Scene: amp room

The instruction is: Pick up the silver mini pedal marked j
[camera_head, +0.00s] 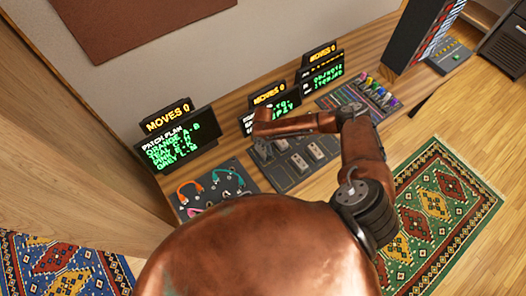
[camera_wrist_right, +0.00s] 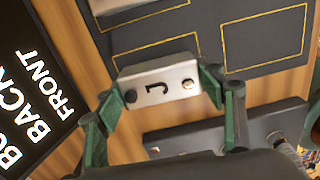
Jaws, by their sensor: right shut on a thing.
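The silver mini pedal marked J (camera_wrist_right: 158,88) is between the two green fingers of my right gripper (camera_wrist_right: 165,80) in the right wrist view. The fingers are shut on its two ends, and its letter face is toward the camera. Behind it is a dark board with yellow-outlined slots (camera_wrist_right: 262,38). I cannot tell whether the pedal is clear of the surface. In the head view my right arm reaches left over the table, and the pedal in the grip cannot be made out. My left gripper is in neither view.
In the head view, several grey pedals stand on a dark board (camera_head: 287,181). Cables lie on a mat (camera_head: 236,171) to its left. Lit signs (camera_head: 180,148) line the back. A mixer with coloured knobs (camera_head: 372,94) is to the right. A black screen (camera_wrist_right: 30,85) is close in the wrist view.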

